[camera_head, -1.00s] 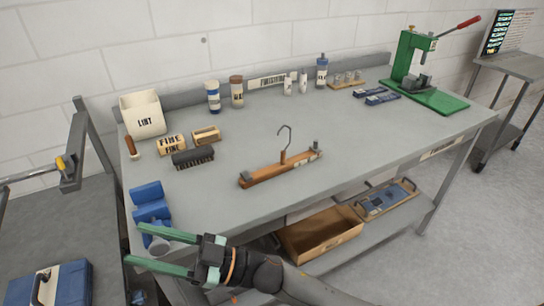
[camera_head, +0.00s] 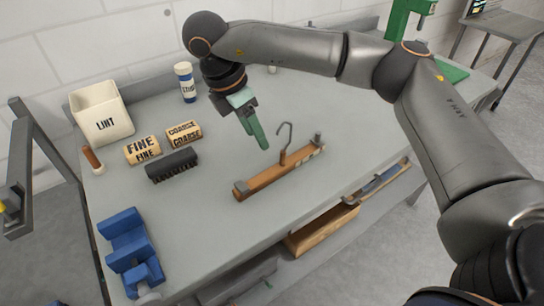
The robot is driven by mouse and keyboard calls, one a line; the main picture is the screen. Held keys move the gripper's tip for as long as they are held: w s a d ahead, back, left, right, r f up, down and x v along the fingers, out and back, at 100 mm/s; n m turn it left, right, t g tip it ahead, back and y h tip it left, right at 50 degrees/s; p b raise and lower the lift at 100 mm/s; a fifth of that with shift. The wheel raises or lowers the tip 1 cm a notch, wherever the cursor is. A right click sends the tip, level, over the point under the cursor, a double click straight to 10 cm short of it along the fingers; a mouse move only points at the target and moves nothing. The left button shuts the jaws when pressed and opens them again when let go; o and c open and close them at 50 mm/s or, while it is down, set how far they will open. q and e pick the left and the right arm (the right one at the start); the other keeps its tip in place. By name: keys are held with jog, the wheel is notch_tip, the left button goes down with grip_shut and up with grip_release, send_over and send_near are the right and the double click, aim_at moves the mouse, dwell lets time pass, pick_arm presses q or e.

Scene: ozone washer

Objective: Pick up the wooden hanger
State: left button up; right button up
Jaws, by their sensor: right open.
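The wooden hanger (camera_head: 268,180) lies on the grey workbench, its brown bar running diagonally from lower left to upper right. Its metal hook stands up from the middle, and small grey clips sit at both ends. My right gripper (camera_head: 257,136) is above the bench, just behind and left of the hanger's hook. Its green fingers point down and it is open, with nothing seen between them. The fingers overlap in this view. It appears apart from the hanger. My left gripper is not in view.
Left of the hanger stand a dark brush (camera_head: 172,165), FINE block (camera_head: 142,150), COARSE block (camera_head: 184,134) and LINT bin (camera_head: 101,113). A blue holder (camera_head: 128,238) is at the front left corner. My right arm hides much of the bench's back right. Bench around the hanger is clear.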

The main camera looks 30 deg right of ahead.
aim_at(281, 151)
jog(key=shift+m+h, duration=0.5)
jog(key=shift+m, duration=0.1)
jog(key=d+f, duration=0.1)
jog(key=d+f+b, duration=0.1)
jog(key=d+f, duration=0.3)
jog(key=shift+w+d+f, duration=0.1)
jog(key=shift+w+f, duration=0.05)
jog(key=shift+w, duration=0.15)
jog(key=shift+x, duration=2.25)
jog(key=shift+c, duration=0.2)
grip_shut()
